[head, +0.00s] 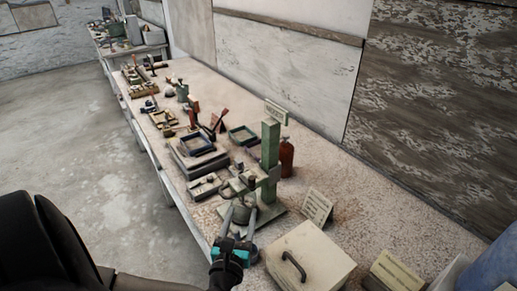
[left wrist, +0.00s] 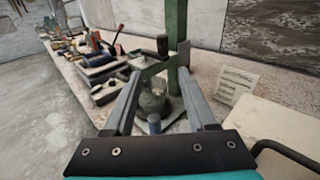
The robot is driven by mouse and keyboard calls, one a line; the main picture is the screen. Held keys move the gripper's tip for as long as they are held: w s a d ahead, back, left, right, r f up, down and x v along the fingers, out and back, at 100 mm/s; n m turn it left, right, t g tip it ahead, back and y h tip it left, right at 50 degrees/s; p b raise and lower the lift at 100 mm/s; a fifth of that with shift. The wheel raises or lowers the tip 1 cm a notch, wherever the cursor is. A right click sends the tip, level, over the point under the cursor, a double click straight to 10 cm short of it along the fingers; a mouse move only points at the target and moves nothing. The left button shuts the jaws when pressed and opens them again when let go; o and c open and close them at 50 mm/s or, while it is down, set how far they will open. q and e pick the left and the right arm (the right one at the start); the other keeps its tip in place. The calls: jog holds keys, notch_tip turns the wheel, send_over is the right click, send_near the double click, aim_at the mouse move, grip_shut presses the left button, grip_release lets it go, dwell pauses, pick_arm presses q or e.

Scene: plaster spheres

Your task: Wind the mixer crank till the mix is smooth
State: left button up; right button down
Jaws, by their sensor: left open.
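The mixer is a green stand with an upright post (head: 270,150) and a horizontal arm, standing on the bench. A rounded grey-green pot (left wrist: 152,104) sits under the arm. A dark knob (left wrist: 162,45) shows above the arm in the left wrist view; I cannot tell if it is the crank handle. A small blue-grey cylinder (left wrist: 154,124) stands in front of the pot. My left gripper (head: 240,213) is open at the front of the mixer. In the left wrist view its fingers (left wrist: 160,75) frame the pot, with no visible grip. The mix inside is hidden. My right gripper is out of view.
A cream box with a dark handle (head: 311,262) is close to the right of my left gripper. A small sign (head: 317,207) and a red-brown bottle (head: 286,157) stand near the mixer. Trays and tools crowd the bench beyond. The floor (head: 75,150) at left is clear.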

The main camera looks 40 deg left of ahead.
pick_arm(q)
jog(key=r+x, duration=0.3)
jog(key=x, duration=1.1)
jog(key=shift+w+t, duration=0.4)
jog(key=shift+w, duration=0.15)
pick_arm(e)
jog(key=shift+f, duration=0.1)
pick_arm(q)
jog(key=shift+d+r, duration=0.15)
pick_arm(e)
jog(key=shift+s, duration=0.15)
pick_arm(q)
grip_shut()
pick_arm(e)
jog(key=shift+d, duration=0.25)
